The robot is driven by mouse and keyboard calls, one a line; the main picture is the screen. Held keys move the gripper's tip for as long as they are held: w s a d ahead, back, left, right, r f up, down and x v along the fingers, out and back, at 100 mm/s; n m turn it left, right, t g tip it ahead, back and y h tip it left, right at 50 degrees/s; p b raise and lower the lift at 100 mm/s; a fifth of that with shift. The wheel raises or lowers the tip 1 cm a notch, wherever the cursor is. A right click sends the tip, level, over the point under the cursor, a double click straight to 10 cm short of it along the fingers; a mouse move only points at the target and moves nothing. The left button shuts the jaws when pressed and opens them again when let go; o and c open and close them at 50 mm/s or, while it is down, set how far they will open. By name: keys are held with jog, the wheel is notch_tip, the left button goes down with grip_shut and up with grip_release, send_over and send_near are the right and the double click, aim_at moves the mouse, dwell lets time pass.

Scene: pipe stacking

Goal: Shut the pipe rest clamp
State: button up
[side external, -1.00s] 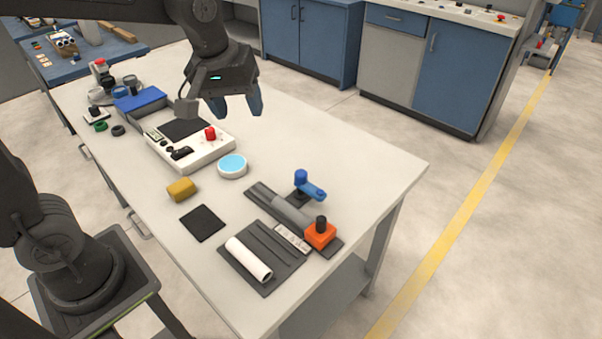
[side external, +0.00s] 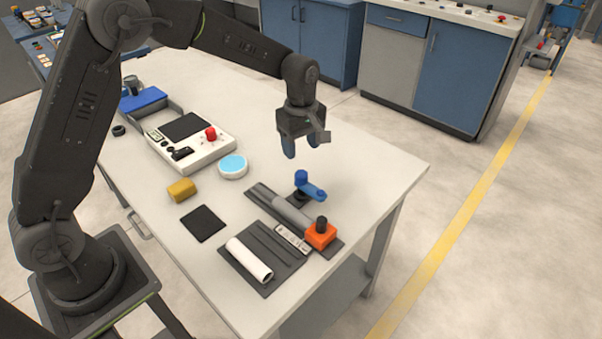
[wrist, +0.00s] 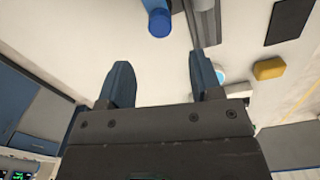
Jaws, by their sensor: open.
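The pipe rest (side external: 264,194) is a dark grey base near the right edge of the table, with a grey pipe (side external: 290,213) lying along it. Its blue clamp (side external: 311,188) has an upright round knob and an arm that points right, out to the side of the pipe rather than across it. An orange block (side external: 320,235) with a black knob sits at the rest's near end. My gripper (side external: 302,146) is open and empty, above and behind the clamp. In the wrist view, the blue clamp (wrist: 158,20) lies beyond my open fingers (wrist: 158,85).
A black mat (side external: 238,266) with a white roll (side external: 249,259) lies in front of the rest. A black square (side external: 203,222), yellow block (side external: 181,190), light blue round dish (side external: 233,165) and white control box (side external: 205,152) lie to the left. The table's right edge is close.

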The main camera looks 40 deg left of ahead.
aim_at(301, 172)
notch_tip(301, 172, down, 9)
jog(key=shift+f, duration=0.15)
dwell(0.4)
grip_shut()
dwell(0.3)
